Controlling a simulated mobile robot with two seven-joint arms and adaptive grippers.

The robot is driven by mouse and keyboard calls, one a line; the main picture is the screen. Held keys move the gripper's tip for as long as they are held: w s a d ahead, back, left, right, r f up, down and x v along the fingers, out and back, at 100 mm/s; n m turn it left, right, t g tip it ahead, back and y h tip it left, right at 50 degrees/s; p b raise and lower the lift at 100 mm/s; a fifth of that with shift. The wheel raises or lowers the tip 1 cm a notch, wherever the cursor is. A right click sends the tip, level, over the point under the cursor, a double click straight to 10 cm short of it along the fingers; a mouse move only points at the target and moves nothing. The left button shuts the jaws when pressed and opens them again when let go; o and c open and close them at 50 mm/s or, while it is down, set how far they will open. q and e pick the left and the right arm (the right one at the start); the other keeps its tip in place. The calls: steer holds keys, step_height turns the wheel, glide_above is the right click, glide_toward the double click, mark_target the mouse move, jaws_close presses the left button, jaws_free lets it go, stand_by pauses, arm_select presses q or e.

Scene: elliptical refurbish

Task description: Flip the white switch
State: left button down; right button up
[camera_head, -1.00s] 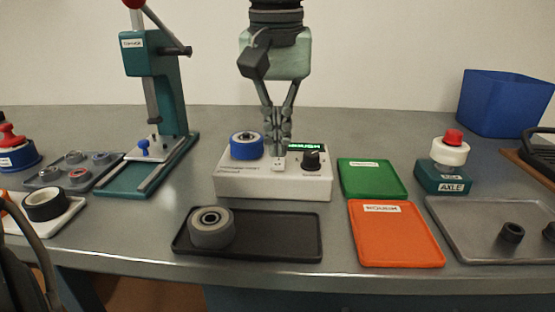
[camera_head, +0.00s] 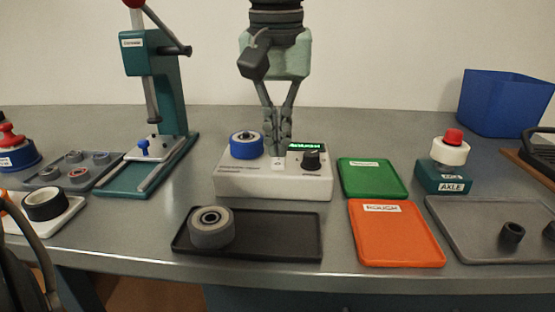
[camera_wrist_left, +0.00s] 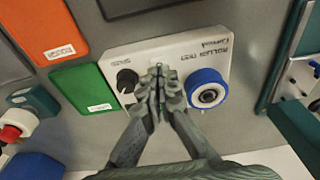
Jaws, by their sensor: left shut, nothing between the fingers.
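The white switch (camera_head: 278,162) is a small piece on the front top of the white roller tester (camera_head: 250,184), between a blue-rimmed roller (camera_head: 246,145) and a black knob (camera_head: 311,159). My left gripper (camera_head: 277,150) points down with its fingers shut and empty, right at the switch. I cannot tell whether the tips touch it. In the left wrist view, the shut fingertips (camera_wrist_left: 157,78) lie over the tester (camera_wrist_left: 185,52) between the knob (camera_wrist_left: 127,80) and the blue-rimmed roller (camera_wrist_left: 207,90), largely hiding the switch. The tester's display (camera_head: 307,147) shows green text.
A teal press (camera_head: 165,90) stands left of the tester. A black tray (camera_head: 280,238) with a grey roller (camera_head: 212,228) lies in front. Green (camera_head: 373,180) and orange (camera_head: 396,235) trays lie to the right, with a teal axle block (camera_head: 442,178) beyond them.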

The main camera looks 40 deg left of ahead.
mark_target(278, 165)
arm_select(q)
steer(key=shift+f+b, duration=0.6)
steer(key=shift+f, duration=0.4)
steer(key=shift+r, duration=0.1)
step_height(278, 165, up, 5)
steer(key=p, duration=0.4)
steer(key=shift+r+p, duration=0.75)
steer(key=shift+r, duration=0.25)
